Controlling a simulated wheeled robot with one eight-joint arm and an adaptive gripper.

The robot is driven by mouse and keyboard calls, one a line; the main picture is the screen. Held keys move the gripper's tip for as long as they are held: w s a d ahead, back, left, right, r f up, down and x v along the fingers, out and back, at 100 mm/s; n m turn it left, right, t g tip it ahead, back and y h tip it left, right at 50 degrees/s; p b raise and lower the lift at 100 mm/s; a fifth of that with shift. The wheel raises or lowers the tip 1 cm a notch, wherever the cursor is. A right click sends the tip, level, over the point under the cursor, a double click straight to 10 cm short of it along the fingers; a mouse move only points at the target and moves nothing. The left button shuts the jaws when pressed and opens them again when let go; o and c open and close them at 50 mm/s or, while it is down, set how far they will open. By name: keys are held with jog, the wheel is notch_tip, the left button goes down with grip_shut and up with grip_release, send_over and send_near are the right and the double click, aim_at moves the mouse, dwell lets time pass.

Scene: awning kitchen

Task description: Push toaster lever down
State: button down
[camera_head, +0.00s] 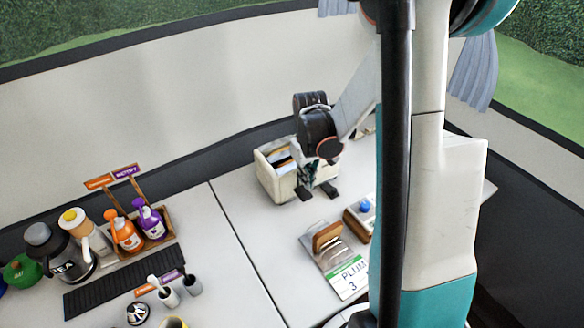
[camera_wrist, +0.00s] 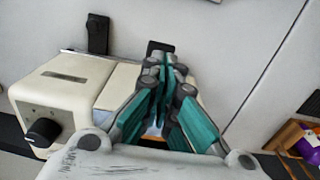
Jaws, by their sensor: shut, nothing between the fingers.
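The cream toaster (camera_head: 267,178) stands on the counter near the back wall; it fills the left of the wrist view (camera_wrist: 62,85), with a dark knob (camera_wrist: 42,132) on its end. Two black lever-like tabs stick out low from its side, one at the left (camera_wrist: 97,33) and one by my fingertips (camera_wrist: 160,47). My gripper (camera_wrist: 165,68) is shut and empty, pointing down over the toaster towards the nearer tab. I cannot tell whether the fingertips touch it. My gripper and arm hide part of the toaster's top in both views.
Bottles in a wooden caddy (camera_head: 170,225) and a kettle (camera_head: 68,262) stand at left. The counter between is clear.

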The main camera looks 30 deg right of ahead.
notch_tip(320, 180, up, 5)
jog(key=p, duration=0.3)
jog(key=shift+r, duration=0.1)
dwell(0.5)
